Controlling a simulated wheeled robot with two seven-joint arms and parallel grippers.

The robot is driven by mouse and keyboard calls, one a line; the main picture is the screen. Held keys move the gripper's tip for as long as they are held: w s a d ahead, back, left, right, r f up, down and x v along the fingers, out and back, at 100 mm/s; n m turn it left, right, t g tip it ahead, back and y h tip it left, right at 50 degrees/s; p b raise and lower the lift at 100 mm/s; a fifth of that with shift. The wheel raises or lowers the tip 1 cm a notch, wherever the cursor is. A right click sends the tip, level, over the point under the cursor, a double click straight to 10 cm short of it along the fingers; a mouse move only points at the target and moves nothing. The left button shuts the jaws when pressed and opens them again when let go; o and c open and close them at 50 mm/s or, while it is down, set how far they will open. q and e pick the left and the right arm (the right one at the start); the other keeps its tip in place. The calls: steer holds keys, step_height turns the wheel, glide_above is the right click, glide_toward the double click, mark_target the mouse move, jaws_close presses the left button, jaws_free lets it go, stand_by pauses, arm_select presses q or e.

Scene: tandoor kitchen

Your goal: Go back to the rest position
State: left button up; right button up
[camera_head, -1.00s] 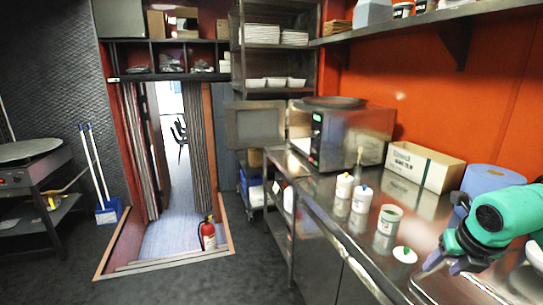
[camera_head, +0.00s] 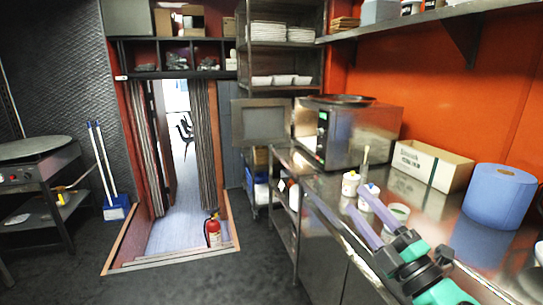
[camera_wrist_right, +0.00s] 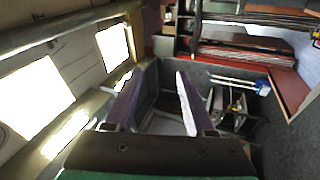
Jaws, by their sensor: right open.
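My right gripper (camera_head: 361,201) reaches in from the lower right over the steel counter (camera_head: 325,187). Its two purple fingers point away toward the back and are apart, with nothing between them. The right wrist view also shows the open, empty fingers (camera_wrist_right: 158,80). In the head view the fingers overlap the area of two small white bottles (camera_head: 350,183) and a white tub (camera_head: 398,211); I cannot tell the exact gap. My left gripper is not in view.
A steel oven (camera_head: 350,135), an open cardboard box (camera_head: 432,166) and a blue paper roll (camera_head: 499,196) stand along the counter by the orange wall. A red fire extinguisher (camera_head: 213,232) stands at the doorway.

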steer(key=d+f+m+g+h, duration=0.2)
steer(key=d+f+m+h, duration=0.95)
steer(key=m, duration=0.35)
steer(key=s+f+m+g+h, duration=0.1)
steer(key=s+f+m+g, duration=0.4)
steer(key=f, duration=0.7)
steer(key=s+a+f+g+y, duration=0.25)
steer(key=s+f+g, duration=0.25)
steer(key=s+f, duration=0.25)
steer(key=s+a+f+g+y, duration=0.1)
steer(key=s+a+f+g, duration=0.4)
steer(key=s, duration=0.3)
step_height(320, 180, down, 24)
steer(key=s+d+g, duration=0.1)
steer(key=s+d, duration=0.1)
steer(key=s+d+f+g, duration=0.1)
steer(key=s+d+f, duration=0.1)
steer(key=s+f, duration=1.2)
steer(key=shift+s+d, duration=0.2)
steer(key=shift+s, duration=1)
steer(key=shift+f, duration=0.1)
